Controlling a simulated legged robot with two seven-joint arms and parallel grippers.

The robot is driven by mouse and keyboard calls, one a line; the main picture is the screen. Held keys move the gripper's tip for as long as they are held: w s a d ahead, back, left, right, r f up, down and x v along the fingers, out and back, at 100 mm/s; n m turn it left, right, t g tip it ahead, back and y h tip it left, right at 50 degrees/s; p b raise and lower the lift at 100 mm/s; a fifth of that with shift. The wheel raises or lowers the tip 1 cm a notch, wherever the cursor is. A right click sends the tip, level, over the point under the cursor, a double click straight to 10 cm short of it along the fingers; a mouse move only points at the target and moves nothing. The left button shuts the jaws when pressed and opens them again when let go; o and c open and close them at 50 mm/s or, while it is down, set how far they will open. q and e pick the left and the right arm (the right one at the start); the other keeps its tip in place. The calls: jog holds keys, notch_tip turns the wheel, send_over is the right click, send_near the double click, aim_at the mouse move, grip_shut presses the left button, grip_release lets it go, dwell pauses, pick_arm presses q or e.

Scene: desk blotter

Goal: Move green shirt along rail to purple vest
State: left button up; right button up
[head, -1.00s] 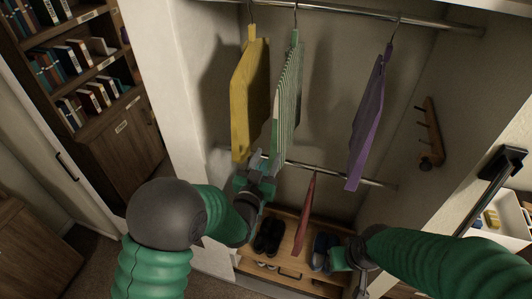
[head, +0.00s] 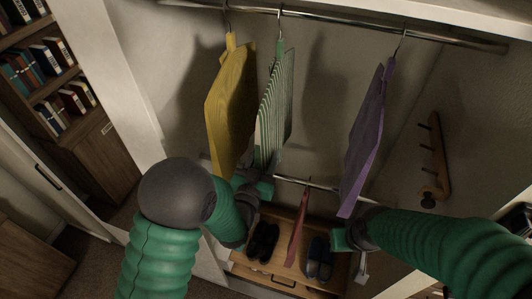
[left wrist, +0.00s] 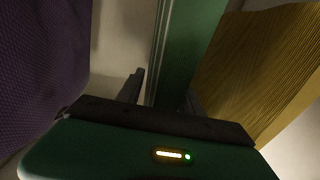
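The green striped shirt (head: 273,112) hangs from the upper rail between a yellow garment (head: 231,108) and the purple vest (head: 366,130). There is a wide gap between shirt and vest. My left gripper (head: 262,182) is at the shirt's lower end. In the left wrist view the green shirt (left wrist: 188,50) lies between the two spread fingers (left wrist: 163,95), with a gap beside the left finger. The purple vest (left wrist: 42,60) fills the left side there and the yellow garment (left wrist: 262,65) the right. My right gripper (head: 352,250) is low at the right, below the vest; its fingers are unclear.
The upper rail (head: 330,24) is clear between shirt and vest. A lower rail (head: 318,187) carries a red garment (head: 299,228). Dark shoes (head: 263,243) stand on a wooden shelf below. A wooden peg rack (head: 436,160) is on the right wall.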

pick_arm(q)
jog(key=shift+s+r, duration=0.1)
jog(key=shift+s, duration=0.1)
jog(key=shift+c, duration=3.6)
jog(key=shift+w+f, duration=0.25)
jog(key=shift+w, duration=0.1)
grip_shut()
jog(key=shift+s, duration=0.1)
